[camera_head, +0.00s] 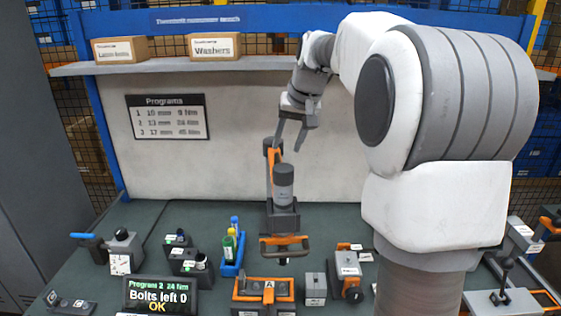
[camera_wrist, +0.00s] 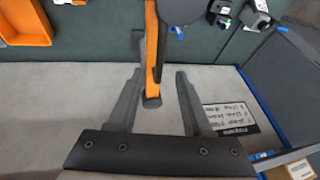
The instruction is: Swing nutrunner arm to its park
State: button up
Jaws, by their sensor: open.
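The nutrunner arm (camera_head: 269,178) is an orange link rising from behind a dark, upright tool body (camera_head: 284,186), with an orange-edged handle (camera_head: 285,241) below it. My gripper (camera_head: 287,150) is open and empty, pointing down just above the top of the orange link. In the wrist view, the orange link (camera_wrist: 152,55) and its rounded end (camera_wrist: 151,101) show between the spread fingers of my gripper (camera_wrist: 160,72), nearer the left one. I cannot tell whether the fingers reach down around it. The park is not clearly identifiable.
A display (camera_head: 158,295) reads "Bolts left 0 OK". Small fixtures, a blue bottle holder (camera_head: 232,258) and an orange-edged block marked A (camera_head: 264,290) stand on the dark bench. A shelf (camera_head: 170,65) with boxes crosses behind, above a pale back panel (camera_head: 230,110).

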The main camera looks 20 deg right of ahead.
jog(key=x, duration=0.7)
jog(key=shift+f, duration=0.15)
grip_shut()
dwell(1.2)
